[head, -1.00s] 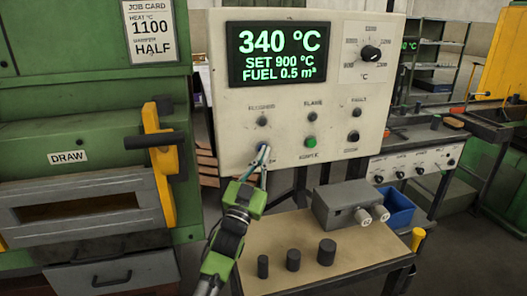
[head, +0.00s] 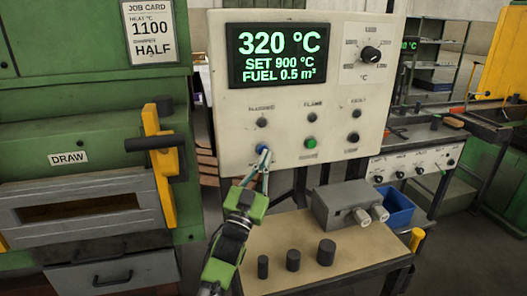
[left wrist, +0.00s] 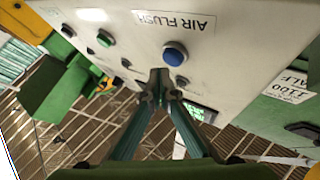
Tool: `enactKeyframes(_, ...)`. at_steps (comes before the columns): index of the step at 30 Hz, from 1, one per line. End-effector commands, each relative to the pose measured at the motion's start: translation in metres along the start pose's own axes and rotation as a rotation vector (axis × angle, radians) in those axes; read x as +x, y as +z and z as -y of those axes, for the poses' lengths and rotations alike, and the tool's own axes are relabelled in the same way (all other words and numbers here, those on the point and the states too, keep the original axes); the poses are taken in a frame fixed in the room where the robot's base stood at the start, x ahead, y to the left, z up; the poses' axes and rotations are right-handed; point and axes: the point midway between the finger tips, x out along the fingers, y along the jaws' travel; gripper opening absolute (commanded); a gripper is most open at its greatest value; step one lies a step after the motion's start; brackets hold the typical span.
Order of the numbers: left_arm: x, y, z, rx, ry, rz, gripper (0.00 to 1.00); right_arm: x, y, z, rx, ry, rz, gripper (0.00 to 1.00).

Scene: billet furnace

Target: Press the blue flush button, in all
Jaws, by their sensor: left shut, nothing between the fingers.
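The blue flush button (head: 262,149) sits at the lower left of the white control panel (head: 235,115). In the left wrist view the blue button (left wrist: 175,54) shows beside the label "AIR FLUSH", just beyond the fingertips. My left gripper (head: 265,158) is shut and empty, its tips right below the button in the head view. In the left wrist view the left gripper (left wrist: 160,82) seems a little short of the button; whether it touches cannot be told. The panel's display (head: 278,52) reads 320 °C, SET 900 °C, FUEL 0.5 m³. My right gripper is not in view.
A green button (head: 310,143) and a black knob (head: 352,138) sit to the right on the panel. Below, a table (head: 350,245) holds dark cylinders (head: 293,259) and a grey box (head: 340,205). The green furnace with its yellow handle (head: 160,165) stands left.

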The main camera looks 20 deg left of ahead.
Motion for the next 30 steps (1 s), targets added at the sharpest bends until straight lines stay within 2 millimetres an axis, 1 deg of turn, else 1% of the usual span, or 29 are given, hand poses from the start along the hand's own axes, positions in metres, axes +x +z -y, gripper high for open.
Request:
enactKeyframes(5,-0.006,-0.006,-0.005,-0.002,0.001,0.0,0.0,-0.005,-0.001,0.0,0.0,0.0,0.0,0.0)
enactKeyframes(15,-0.03,-0.023,-0.022,-0.002,0.001,0.001,0.0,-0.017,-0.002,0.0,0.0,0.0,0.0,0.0)
enactKeyframes(18,-0.033,-0.025,-0.025,-0.002,0.0,0.0,0.0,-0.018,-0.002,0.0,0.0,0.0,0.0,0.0)
enactKeyframes(30,-0.035,-0.025,-0.025,0.0,0.0,0.0,0.0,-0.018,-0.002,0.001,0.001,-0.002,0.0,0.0)
